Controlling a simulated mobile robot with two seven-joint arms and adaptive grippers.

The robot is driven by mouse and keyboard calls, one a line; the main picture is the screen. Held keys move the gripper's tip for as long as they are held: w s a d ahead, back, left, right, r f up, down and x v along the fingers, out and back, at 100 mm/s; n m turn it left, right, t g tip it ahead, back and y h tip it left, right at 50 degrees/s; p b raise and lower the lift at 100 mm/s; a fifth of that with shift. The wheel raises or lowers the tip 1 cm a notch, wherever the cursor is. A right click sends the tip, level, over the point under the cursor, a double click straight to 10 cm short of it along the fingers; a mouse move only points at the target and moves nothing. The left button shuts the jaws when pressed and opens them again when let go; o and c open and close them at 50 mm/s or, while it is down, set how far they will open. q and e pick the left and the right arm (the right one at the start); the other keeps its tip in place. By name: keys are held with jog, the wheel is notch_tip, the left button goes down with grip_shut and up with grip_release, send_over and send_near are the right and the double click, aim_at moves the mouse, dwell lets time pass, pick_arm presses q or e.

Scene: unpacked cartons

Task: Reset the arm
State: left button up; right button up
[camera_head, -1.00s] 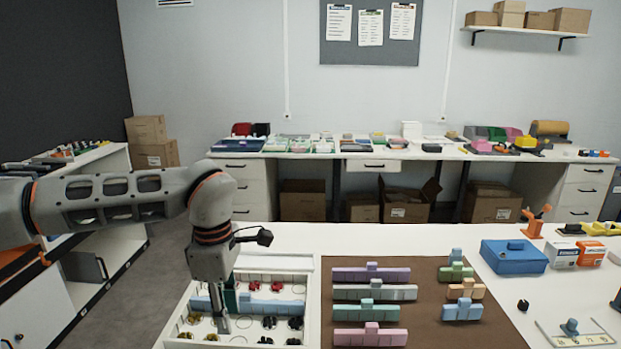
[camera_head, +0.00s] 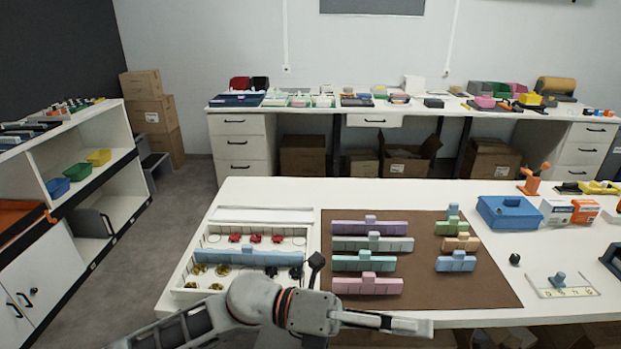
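My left gripper (camera_head: 405,325) is at the bottom of the head view, over the front edge of the near table. My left arm comes in from the bottom left, and the gripper points right, lying nearly level. It is seen from the side, so the gap between its fingers cannot be made out. No object shows at its fingertips. It is apart from the white divided tray (camera_head: 185,262), which holds a long light-blue block (camera_head: 237,257). My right gripper is not in view.
A brown mat (camera_head: 470,290) with several coloured blocks lies right of the tray. A blue box (camera_head: 510,212), an orange stand (camera_head: 533,178) and a small dark knob (camera_head: 515,259) stand farther right. White shelves (camera_head: 60,190) stand at the left, with open floor between.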

pick_arm(q)
jog(key=w+a+n+t+h, duration=0.1)
jog(key=w+a+n+t, duration=0.25)
jog(key=n+t, duration=0.4)
jog(key=w+a+n+t+h, duration=0.1)
jog(key=w+a+n+t, duration=0.1)
jog(key=w+n+t, duration=0.35)
jog(key=w+a+f+n+t+y, duration=0.2)
jog(key=a+f+n+t+y, duration=0.65)
jog(key=a+f+n, duration=0.7)
jog(key=s+a+f+n+g+y, duration=0.2)
jog(key=s+a+f+n+y, duration=0.1)
jog(key=f, duration=0.4)
jog(key=s+a+f+n+g+y, duration=0.2)
jog(key=s+a+f+n+y, duration=0.1)
jog(key=s+a+f+n, duration=0.2)
jog(key=s+a+f+n+g+y+p, duration=0.1)
jog(key=s+a+f+n+g+y, duration=0.1)
jog(key=s+a+f+n, duration=0.3)
notch_tip(320, 180, down, 5)
jog(key=s+y, duration=0.1)
jog(key=s, duration=0.1)
jog(key=shift+s+a, duration=0.15)
jog(key=shift+s, duration=0.2)
